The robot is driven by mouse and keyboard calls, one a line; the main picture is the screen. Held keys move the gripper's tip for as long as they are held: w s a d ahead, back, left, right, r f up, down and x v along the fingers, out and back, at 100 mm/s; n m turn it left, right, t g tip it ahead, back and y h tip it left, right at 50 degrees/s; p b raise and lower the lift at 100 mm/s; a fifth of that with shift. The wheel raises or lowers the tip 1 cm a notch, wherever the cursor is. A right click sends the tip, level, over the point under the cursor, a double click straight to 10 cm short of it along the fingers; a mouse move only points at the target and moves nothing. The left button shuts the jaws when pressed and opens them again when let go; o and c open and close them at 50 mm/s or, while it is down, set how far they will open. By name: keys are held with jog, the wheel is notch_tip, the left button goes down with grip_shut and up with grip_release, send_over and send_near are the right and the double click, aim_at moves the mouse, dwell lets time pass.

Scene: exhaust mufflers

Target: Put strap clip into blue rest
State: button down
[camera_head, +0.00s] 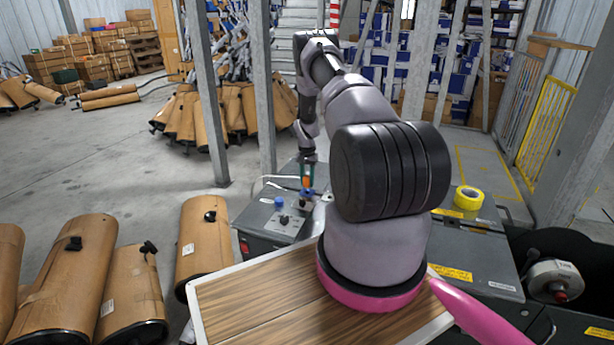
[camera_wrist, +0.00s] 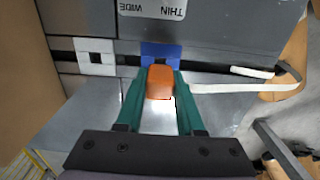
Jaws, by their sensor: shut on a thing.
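The strap clip appears as an orange block (camera_wrist: 160,82) between the green fingers of my gripper (camera_wrist: 158,95), which is shut on it. In the head view my gripper (camera_head: 307,176) points down over the grey machine top, with the orange clip (camera_head: 308,182) at its tips. The blue rest (camera_wrist: 161,52) lies just beyond the clip in the wrist view, partly covered by it. In the head view a blue patch (camera_head: 308,192) shows directly below the clip. Whether the clip touches the rest cannot be told.
A white strap (camera_wrist: 245,87) runs right from beside the fingers. A white square piece (camera_wrist: 95,45) lies left of the blue rest. A blue knob (camera_head: 279,203) stands on the grey machine (camera_head: 262,222). Yellow tape (camera_head: 468,197) sits on the right-hand unit.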

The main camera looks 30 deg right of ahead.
aim_at(307, 177)
jog(key=shift+f, duration=1)
jog(key=shift+f, duration=0.4)
dwell(1.3)
jog(key=shift+c, duration=2.2)
grip_release()
jog(key=shift+r, duration=0.1)
notch_tip(307, 177, up, 10)
jog(key=shift+r, duration=0.25)
